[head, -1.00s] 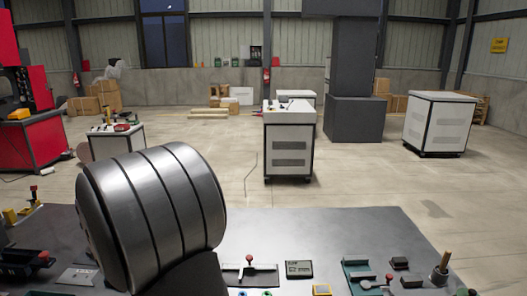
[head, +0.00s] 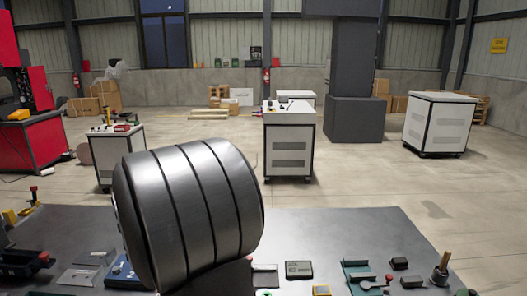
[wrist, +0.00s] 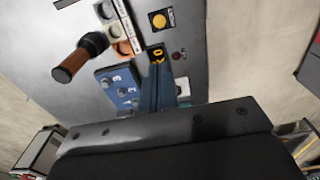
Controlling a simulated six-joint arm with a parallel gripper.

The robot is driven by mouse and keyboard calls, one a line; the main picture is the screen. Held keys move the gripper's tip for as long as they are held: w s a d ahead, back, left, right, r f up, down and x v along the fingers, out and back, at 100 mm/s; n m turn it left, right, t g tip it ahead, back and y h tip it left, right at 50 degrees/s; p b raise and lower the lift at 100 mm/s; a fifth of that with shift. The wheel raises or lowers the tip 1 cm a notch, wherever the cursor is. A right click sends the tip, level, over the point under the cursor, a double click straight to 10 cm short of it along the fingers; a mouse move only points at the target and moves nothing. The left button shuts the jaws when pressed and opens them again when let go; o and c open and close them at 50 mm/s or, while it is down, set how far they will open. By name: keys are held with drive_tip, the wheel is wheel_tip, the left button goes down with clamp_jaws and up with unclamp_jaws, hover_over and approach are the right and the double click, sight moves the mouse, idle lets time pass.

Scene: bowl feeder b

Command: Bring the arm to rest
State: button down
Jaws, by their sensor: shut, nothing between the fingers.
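My gripper (wrist: 157,85) shows in the wrist view as dark, narrow fingers reaching up from a wide black body at the bottom. The fingers are together with nothing seen between them. They point toward the grey workbench (wrist: 185,75), above or near a blue plate with knobs (wrist: 118,88). In the head view my large metallic arm link fills the left middle, and my gripper is not visible there. The workbench (head: 335,228) also shows in the head view.
A brown-handled tool (wrist: 76,62), a yellow button (wrist: 160,20) and a strip of round holders (wrist: 118,30) lie near my gripper. The bench also holds a green fixture (head: 357,275) and a dark box (head: 299,270). White cabinets (head: 289,150) stand beyond; the bench's back right is clear.

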wheel_tip(320, 180, down, 9)
wheel_tip(320, 180, up, 10)
idle(0.4)
drive_tip(key=shift+f, duration=0.1)
